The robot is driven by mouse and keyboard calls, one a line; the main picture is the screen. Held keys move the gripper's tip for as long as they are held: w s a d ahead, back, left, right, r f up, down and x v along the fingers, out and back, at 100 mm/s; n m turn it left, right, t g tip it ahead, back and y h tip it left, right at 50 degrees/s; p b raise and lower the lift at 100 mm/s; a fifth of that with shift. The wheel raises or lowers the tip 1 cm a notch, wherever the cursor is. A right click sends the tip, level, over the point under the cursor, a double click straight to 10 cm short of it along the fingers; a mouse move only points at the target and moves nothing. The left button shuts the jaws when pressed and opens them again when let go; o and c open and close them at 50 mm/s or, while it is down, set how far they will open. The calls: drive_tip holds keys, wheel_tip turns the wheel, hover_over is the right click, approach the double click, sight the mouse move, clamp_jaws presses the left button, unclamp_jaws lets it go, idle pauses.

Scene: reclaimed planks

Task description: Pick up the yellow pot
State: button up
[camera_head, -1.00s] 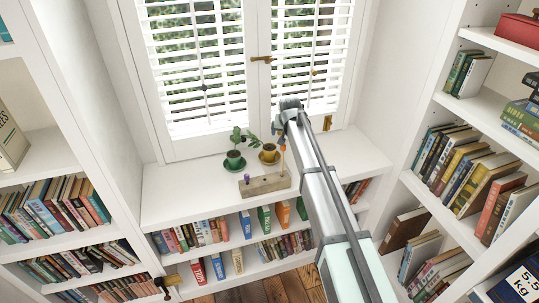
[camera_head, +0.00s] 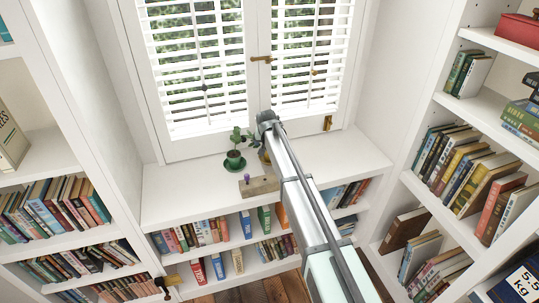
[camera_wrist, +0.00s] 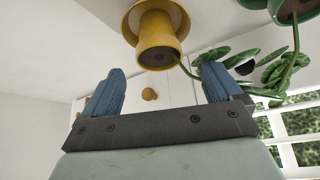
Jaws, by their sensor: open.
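The yellow pot (camera_wrist: 158,40) stands on a yellow saucer (camera_wrist: 133,22), large at the top of the wrist view, which shows it upside down. A green-leaved stem (camera_wrist: 234,58) comes out of its mouth. In the head view the pot (camera_head: 263,156) is mostly hidden behind my arm, with only a sliver showing on the white sill. My gripper (camera_wrist: 163,70) has two blue fingers spread apart with nothing held. The pot is beyond the fingertips, between their lines and apart from them. The fingers are hidden in the head view.
A green pot with a plant (camera_head: 234,160) stands just left of the yellow pot. A wooden block (camera_head: 258,187) with a small purple item lies in front. Shuttered windows (camera_head: 205,65) stand close behind. The sill (camera_head: 175,195) is clear to the left.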

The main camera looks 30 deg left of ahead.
drive_tip(key=shift+x, duration=2.9)
drive_tip(key=shift+s+d, duration=0.1)
drive_tip(key=c, duration=1.4)
drive_tip(key=shift+r, duration=6.45)
drive_tip(key=shift+c, duration=0.2)
